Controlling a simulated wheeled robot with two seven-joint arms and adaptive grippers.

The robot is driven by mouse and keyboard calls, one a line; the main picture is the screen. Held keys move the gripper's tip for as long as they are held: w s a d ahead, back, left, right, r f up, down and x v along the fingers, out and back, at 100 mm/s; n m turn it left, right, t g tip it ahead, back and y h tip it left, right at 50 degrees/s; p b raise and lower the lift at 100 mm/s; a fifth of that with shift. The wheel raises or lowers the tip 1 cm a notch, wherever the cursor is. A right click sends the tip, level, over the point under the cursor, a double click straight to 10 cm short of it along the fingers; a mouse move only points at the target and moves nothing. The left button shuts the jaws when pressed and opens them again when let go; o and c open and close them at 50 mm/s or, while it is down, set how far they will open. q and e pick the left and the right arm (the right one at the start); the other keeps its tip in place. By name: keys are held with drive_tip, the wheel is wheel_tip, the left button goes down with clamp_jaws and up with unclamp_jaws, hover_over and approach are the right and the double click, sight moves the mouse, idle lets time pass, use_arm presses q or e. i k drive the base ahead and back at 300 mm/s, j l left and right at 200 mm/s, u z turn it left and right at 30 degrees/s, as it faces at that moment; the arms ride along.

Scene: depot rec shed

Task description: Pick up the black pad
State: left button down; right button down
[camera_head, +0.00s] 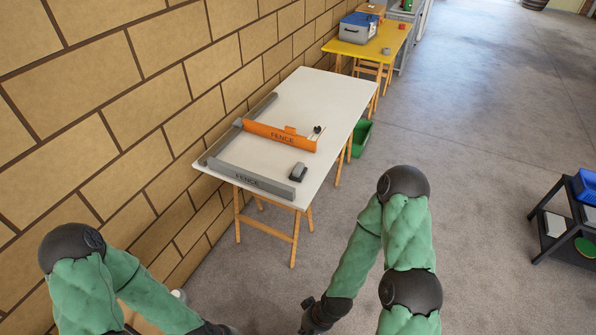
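A white-topped table (265,170) on wooden trestle legs stands against the brick wall. A small dark grey block with a paler end (298,171) lies near its right front edge; it may be the black pad. A smaller black piece (317,129) sits further back by the orange fence, too small to identify. My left gripper (218,329) is at the bottom edge, mostly cut off. My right gripper (313,317) is low in front of the table, dark and partly cut off. Both are well apart from the table-top things, and their fingers cannot be made out.
An orange fence (270,134) and a grey fence (250,180) lie on the white table. A green bin (361,138) stands at its right side. A yellow table (372,45) with a grey-blue box (358,28) is behind. A black shelf (553,228) stands right. The floor between is clear.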

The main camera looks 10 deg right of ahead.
sight(299, 171)
drive_tip(key=u, duration=1.75)
drive_tip(key=z, duration=2.25)
drive_tip(key=i+l, duration=0.5)
drive_tip(key=i, duration=0.15)
